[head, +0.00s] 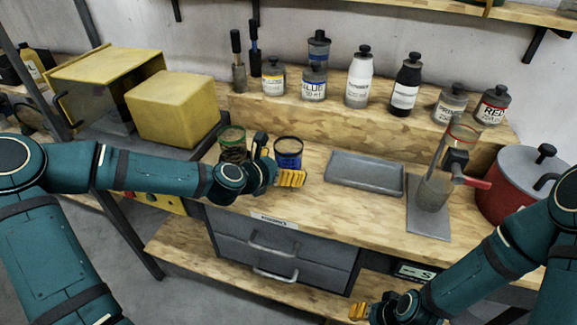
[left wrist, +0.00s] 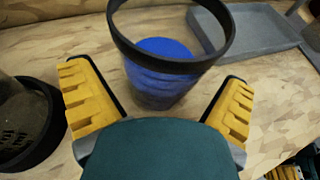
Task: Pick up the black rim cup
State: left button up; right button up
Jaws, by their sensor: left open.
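The black rim cup (head: 289,160), clear with blue contents, stands upright on the wooden bench. In the left wrist view the cup (left wrist: 165,85) sits between the two yellow-padded fingers of my left gripper (left wrist: 157,80). Those fingers are spread apart, one on each side, with a gap to the cup visible. In the head view my left gripper (head: 276,163) is open at the cup's left and front, hiding part of its lower side. My right gripper (head: 372,312) is low at the bottom edge, away from the cup; its finger opening is unclear.
A second cup (head: 232,140) stands just left, close to my left gripper. A grey tray (head: 364,176) lies to the right, then a stand with a red-rimmed cup (head: 463,136) and a red pot (head: 510,190). Several bottles line the raised shelf behind. A yellow box (head: 172,108) is at left.

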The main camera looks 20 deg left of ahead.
pick_arm(q)
jog(key=shift+x, duration=1)
jog(key=c, duration=1.3)
